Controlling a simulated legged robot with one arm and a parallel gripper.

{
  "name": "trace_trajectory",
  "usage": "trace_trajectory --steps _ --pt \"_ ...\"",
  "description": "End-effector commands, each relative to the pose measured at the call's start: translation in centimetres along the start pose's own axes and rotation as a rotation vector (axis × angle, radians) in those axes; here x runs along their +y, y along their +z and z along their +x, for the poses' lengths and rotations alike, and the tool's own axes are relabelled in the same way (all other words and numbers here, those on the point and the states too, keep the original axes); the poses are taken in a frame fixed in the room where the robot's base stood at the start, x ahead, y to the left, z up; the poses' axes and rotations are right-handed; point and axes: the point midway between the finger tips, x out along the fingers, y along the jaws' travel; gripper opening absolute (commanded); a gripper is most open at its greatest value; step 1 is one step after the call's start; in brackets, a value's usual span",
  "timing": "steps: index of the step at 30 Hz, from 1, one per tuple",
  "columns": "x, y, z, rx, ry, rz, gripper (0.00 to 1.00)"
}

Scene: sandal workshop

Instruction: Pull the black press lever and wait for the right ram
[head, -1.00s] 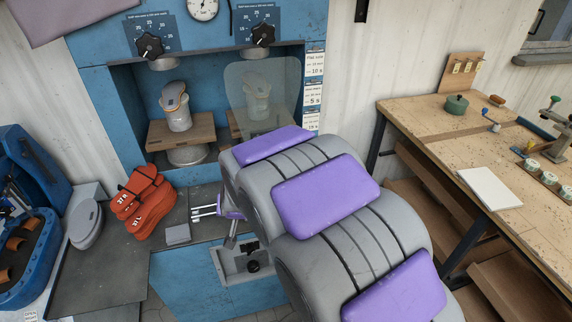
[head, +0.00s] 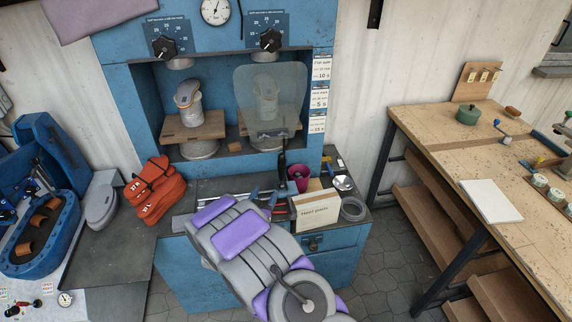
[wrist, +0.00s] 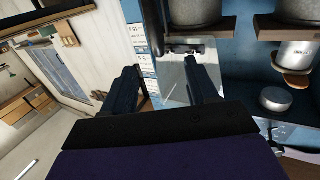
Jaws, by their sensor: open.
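The blue press (head: 125,105) stands at the back with two bays. In its right bay, a shoe last (head: 266,102) on a wooden plate sits behind a clear shield (head: 243,82). A narrow black upright handle (head: 282,166), likely the press lever, stands at the right bay's front edge. A dark bar (wrist: 153,30) in the wrist view may be the same lever. My gripper (wrist: 165,78) is open, with nothing seen held between its fingers. It points toward the press, apart from the dark bar as far as I can tell.
A magenta cup (head: 299,178), a heel pads box (head: 318,212) and a tape roll (head: 354,209) crowd the counter's right side. Red sandals (head: 156,190) lie at left. A wooden workbench (head: 455,150) stands to the right, with open floor between.

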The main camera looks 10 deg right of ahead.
Motion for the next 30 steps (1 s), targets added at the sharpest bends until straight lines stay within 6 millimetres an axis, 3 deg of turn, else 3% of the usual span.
trace_trajectory --steps 8,30 --pt "0.2 0.2 1.1 0.032 0.012 -0.01 0.58" --pt "0.5 -0.1 14.3 0.03 0.012 -0.01 0.58"
